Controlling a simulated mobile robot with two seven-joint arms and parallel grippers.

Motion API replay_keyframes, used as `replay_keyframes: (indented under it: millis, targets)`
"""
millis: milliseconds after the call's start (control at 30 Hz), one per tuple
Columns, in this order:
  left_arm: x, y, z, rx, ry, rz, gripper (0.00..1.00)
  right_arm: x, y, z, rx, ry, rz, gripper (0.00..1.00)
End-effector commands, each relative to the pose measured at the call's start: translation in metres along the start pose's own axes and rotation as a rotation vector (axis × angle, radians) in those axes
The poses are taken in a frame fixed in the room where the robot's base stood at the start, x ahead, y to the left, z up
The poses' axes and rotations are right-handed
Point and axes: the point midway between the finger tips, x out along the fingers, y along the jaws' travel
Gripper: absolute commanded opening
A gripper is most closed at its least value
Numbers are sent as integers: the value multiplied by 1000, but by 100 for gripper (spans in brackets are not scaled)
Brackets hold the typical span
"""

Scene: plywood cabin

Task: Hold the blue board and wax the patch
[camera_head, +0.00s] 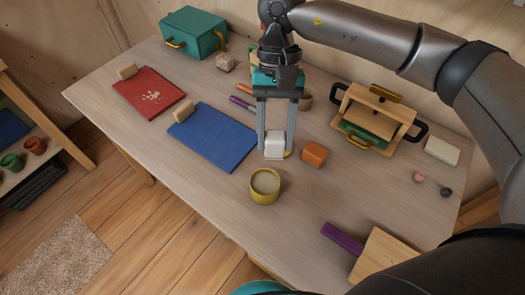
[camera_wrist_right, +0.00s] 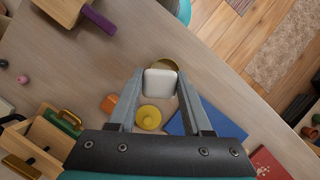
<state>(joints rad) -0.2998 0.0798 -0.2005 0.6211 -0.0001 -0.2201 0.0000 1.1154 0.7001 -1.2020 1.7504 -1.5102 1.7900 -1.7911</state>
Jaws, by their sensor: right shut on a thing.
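The blue board (camera_head: 213,140) lies flat on the table, left of centre, with a small wooden block (camera_head: 183,111) at its upper left corner. I see no distinct patch on it. My right gripper (camera_head: 275,143) points down to the right of the board, shut on a white block (camera_head: 274,152). The white block also shows between the fingers in the right wrist view (camera_wrist_right: 160,83), where part of the blue board (camera_wrist_right: 180,124) shows behind a finger. A yellow pot (camera_head: 265,187) with pale contents stands just in front of the block. My left gripper is out of view.
A red board (camera_head: 150,92) with pale specks lies beyond the blue one. A yellow knobbed lid (camera_wrist_right: 148,117) and an orange block (camera_head: 314,154) are near the gripper. A wooden box (camera_head: 374,117), teal case (camera_head: 193,33) and purple-handled wooden board (camera_head: 385,257) stand around.

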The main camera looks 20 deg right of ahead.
Motion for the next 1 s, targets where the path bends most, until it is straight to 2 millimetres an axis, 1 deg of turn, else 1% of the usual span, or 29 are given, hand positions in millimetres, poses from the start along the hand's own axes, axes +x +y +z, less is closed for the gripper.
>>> replay_keyframes:
  millis: [33, 200, 400, 500, 767, 867, 1000]
  targets:
    - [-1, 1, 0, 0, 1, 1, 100, 8, -4, 0, 45, -8, -20, 5]
    - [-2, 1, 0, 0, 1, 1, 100, 27, -13, -5, 214, -8, -90, 5]
    - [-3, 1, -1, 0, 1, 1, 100, 44, -18, -11, 388, -6, -162, 5]
    - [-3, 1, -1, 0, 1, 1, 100, 50, -18, -13, 444, -5, -186, 5]
    - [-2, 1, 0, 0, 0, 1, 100, 56, -18, -16, 495, -2, -207, 5]
    - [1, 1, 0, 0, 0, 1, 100, 61, -18, -18, 495, -2, -207, 5]
    - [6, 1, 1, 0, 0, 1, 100, 71, -18, -22, 495, -3, -206, 5]
